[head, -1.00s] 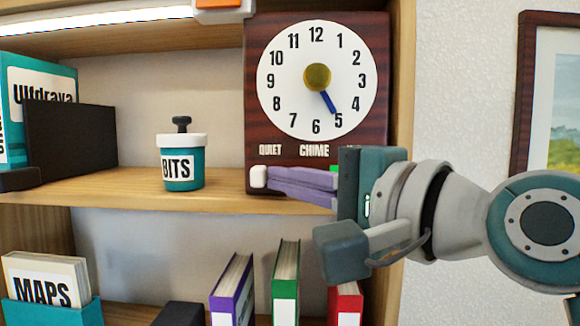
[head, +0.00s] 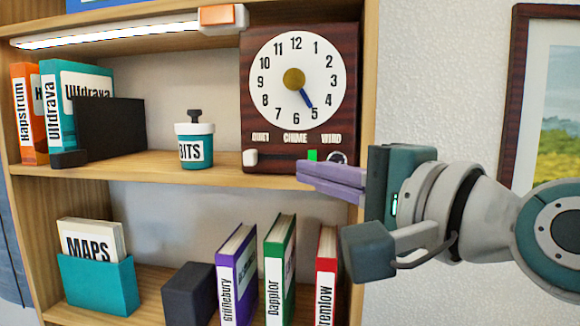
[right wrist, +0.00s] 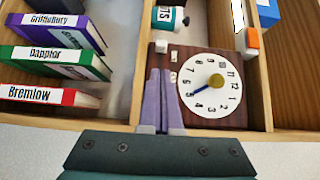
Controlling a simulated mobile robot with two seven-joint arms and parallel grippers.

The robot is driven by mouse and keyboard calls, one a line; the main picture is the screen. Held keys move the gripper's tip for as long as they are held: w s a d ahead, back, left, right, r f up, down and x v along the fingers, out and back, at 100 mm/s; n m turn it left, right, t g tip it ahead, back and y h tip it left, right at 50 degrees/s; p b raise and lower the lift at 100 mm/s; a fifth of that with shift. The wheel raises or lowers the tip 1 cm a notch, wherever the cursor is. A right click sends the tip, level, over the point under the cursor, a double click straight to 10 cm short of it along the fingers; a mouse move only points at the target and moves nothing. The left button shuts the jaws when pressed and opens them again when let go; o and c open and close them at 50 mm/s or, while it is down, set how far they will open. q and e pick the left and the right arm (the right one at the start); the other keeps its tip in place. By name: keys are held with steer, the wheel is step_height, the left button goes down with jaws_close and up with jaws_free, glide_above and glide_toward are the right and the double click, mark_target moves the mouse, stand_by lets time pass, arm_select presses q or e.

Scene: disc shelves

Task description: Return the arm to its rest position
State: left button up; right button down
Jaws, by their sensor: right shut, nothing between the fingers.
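My right gripper (head: 303,172) reaches in from the right in the head view. Its purple fingers are shut with nothing between them. Their tips show in front of the lower part of the dark wooden clock (head: 262,105), apart from the white block at its lower left. A green piece and a round dial show just above the fingers. In the right wrist view the closed fingers (right wrist: 165,75) point toward the clock (right wrist: 160,57), beside its white face. My left gripper is not in view.
The clock stands on the upper shelf (head: 215,181) with a BITS jar (head: 195,152) and books (head: 72,100). Below are a MAPS holder (head: 98,285), a dark block (head: 188,295) and purple, green and red books (head: 237,280). A framed picture (head: 545,90) hangs on the right wall.

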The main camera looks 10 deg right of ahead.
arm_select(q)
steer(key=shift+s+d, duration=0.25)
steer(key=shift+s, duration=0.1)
arm_select(e)
steer(key=shift+s+d, duration=0.25)
steer(key=shift+s, duration=0.1)
arm_select(q)
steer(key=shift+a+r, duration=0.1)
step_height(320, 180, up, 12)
steer(key=p, duration=1.2)
arm_select(e)
steer(key=s+d+f+n+g+h, duration=0.3)
steer(key=s+n+g, duration=0.1)
steer(key=s, duration=0.5)
steer(key=s+d+f+n+g+h, duration=0.2)
steer(key=s+d+f+n+g, duration=0.2)
steer(key=s, duration=0.6)
steer(key=s+d+f+n+g+h, duration=0.3)
steer(key=s+n, duration=0.3)
steer(key=s, duration=0.3)
steer(key=shift+s+d+f+g+h, duration=0.25)
steer(key=shift+d+f+g+h, duration=0.05)
steer(key=shift+d+g, duration=0.3)
